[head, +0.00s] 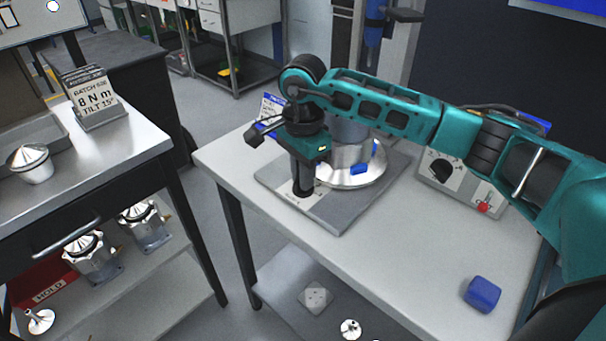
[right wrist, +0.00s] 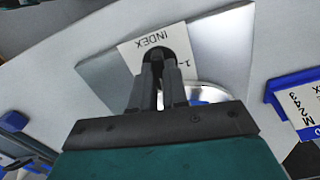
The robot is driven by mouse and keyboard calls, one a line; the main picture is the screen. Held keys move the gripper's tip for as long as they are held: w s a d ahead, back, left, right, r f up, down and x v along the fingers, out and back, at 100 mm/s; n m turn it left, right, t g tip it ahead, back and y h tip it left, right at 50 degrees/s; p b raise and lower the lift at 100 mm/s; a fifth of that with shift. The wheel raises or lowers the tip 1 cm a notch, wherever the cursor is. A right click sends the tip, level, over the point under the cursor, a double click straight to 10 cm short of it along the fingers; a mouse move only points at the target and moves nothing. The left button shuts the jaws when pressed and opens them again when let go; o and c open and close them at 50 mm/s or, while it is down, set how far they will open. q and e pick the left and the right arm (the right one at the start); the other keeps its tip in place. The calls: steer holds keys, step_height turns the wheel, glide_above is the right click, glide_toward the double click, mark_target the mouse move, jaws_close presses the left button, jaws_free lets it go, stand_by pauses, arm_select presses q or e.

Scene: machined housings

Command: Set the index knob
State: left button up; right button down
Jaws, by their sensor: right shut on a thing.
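The index knob (head: 303,191) is a dark knob on a grey base plate (head: 335,220) on the table. In the right wrist view, the knob (right wrist: 153,50) shows as a dark rounded shape at my fingertips, over a white label reading INDEX, seen upside down. My right gripper (head: 303,178) points down and is shut on the knob; it also shows in the right wrist view (right wrist: 160,75). The fingers hide much of the knob, and its pointer setting cannot be read. A round metal housing (head: 350,172) with blue pads stands on the plate beside the gripper. My left gripper is not in view.
A control box (head: 455,185) with a black dial and red button stands right of the plate. A blue block (head: 482,294) lies near the front right. A side bench at left holds a sign (head: 95,102) reading 8 N m, TILT 15°. The front table area is clear.

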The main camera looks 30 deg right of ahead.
steer(key=shift+m, duration=1.2)
steer(key=c, duration=1.1)
jaws_free()
steer(key=shift+c, duration=0.2)
steer(key=shift+r, duration=0.1)
step_height(320, 180, up, 13)
